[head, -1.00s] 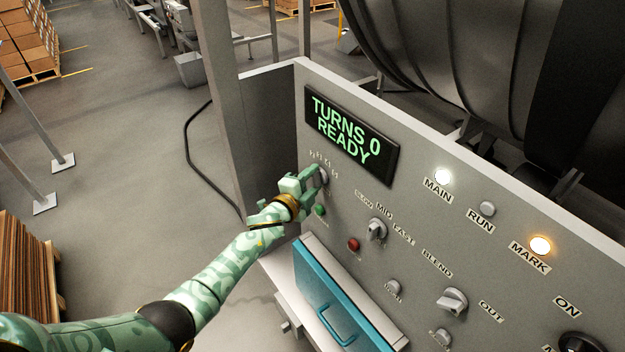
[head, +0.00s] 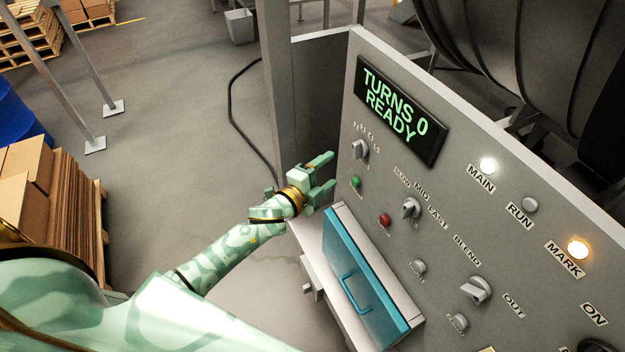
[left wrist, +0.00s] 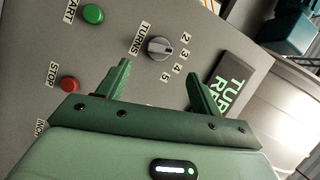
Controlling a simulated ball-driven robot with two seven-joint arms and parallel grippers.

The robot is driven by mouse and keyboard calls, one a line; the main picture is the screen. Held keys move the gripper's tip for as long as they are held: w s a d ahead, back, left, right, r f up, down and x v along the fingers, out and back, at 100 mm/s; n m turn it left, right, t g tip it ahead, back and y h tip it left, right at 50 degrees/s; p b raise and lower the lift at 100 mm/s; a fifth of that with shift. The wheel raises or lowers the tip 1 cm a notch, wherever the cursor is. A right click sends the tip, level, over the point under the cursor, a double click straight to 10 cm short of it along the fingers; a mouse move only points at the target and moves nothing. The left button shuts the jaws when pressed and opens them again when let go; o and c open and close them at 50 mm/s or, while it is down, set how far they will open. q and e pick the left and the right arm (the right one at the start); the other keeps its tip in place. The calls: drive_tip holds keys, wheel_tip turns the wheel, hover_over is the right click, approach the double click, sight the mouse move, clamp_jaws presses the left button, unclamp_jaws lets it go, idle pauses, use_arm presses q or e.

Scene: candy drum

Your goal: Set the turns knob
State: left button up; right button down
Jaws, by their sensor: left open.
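The turns knob (head: 360,149) is a grey round knob with a raised grip on the panel, below the display (head: 401,110) that reads "TURNS 0 READY". In the left wrist view the turns knob (left wrist: 160,48) sits beside its "TURNS" label, with the numbers 2, 3, 4 and 5 around it. My left gripper (head: 328,174) is open and empty, to the left of the knob and apart from it. In the left wrist view its two fingers (left wrist: 158,84) point toward the panel with the knob beyond the gap between them. My right gripper is not in view.
A green start button (head: 355,182) and a red stop button (head: 384,220) are close below the turns knob. A speed knob (head: 410,208) and a blend knob (head: 476,290) are further right. A teal drawer front (head: 354,282) juts out below.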

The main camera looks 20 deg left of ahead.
use_arm(q)
drive_tip(key=v, duration=0.5)
drive_tip(key=shift+s, duration=0.2)
drive_tip(key=s+a+f+n+g+y+b, duration=0.1)
drive_tip(key=s+a+f+n+g+b, duration=0.2)
drive_tip(key=f, duration=0.8)
drive_tip(key=s+a+f+n+g+y+b, duration=0.15)
drive_tip(key=s+f+n, duration=0.3)
drive_tip(key=f, duration=0.55)
drive_tip(key=s+a+f+n+g+y+b, duration=0.25)
drive_tip(key=s+f, duration=0.25)
drive_tip(key=f, duration=0.6)
drive_tip(key=s+d+f+n+g+b, duration=0.1)
drive_tip(key=s+f+g+b, duration=0.3)
drive_tip(key=s+f, duration=0.9)
drive_tip(key=s+d+f+n+g+b, duration=0.2)
drive_tip(key=s+f+b, duration=0.6)
drive_tip(key=s+f, duration=0.5)
drive_tip(key=s+n+g, duration=0.1)
drive_tip(key=s+g, duration=0.1)
drive_tip(key=s, duration=0.3)
drive_tip(key=shift+s+d+f+n, duration=0.25)
drive_tip(key=shift+s+f+n, duration=0.05)
drive_tip(key=shift+s+n, duration=0.1)
